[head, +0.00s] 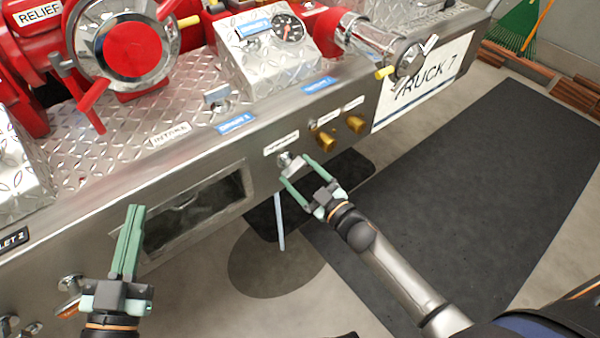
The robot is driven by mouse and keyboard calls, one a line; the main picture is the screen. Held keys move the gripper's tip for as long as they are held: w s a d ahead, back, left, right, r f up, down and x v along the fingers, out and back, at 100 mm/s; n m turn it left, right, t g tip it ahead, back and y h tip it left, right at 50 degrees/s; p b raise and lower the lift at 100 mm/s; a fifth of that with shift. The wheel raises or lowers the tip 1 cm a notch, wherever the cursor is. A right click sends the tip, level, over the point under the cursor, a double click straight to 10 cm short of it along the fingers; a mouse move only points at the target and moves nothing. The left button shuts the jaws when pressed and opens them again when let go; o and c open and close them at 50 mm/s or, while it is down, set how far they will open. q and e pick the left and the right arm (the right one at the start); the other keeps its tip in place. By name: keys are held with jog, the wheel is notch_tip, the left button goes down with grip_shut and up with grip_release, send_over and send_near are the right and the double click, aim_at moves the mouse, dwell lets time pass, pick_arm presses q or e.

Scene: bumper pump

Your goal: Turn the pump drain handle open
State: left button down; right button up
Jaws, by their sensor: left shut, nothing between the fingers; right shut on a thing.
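The pump drain handle (292,164) is a small silver metal handle on the front face of the steel bumper, under a small white label whose text I cannot read. My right gripper (300,172), with green fingers, is shut on this handle, one finger on each side of it. A pale blue, narrow vertical streak (280,222) hangs below the bumper near the handle; it looks like a water stream. My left gripper (130,230) is shut and empty, in front of the bumper at the lower left, apart from the handle.
The steel bumper (200,165) crosses the view, with a recessed opening left of the handle. Two brass knobs (326,139) sit right of it. Red pump parts and a gauge (287,28) stand on top. A dark round patch (270,275) and a dark mat (470,180) lie on the floor.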

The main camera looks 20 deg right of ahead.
jog(key=o, duration=1.2)
jog(key=shift+c, duration=0.2)
pick_arm(q)
jog(key=shift+r, duration=0.15)
pick_arm(e)
jog(key=shift+o, duration=0.3)
pick_arm(q)
jog(key=shift+r, duration=0.1)
pick_arm(e)
jog(key=shift+s, duration=0.1)
jog(key=shift+s+d, duration=0.15)
jog(key=shift+s, duration=0.15)
pick_arm(q)
notch_tip(320, 180, down, 13)
jog(key=s+n+g+y+p, duration=0.1)
jog(key=n+g+y+p, duration=0.1)
jog(key=g, duration=0.3)
jog(key=shift+a+y, duration=0.3)
jog(key=shift+y, duration=0.1)
pick_arm(e)
jog(key=v, duration=1.1)
jog(key=shift+s, duration=0.35)
jog(key=shift+d, duration=0.1)
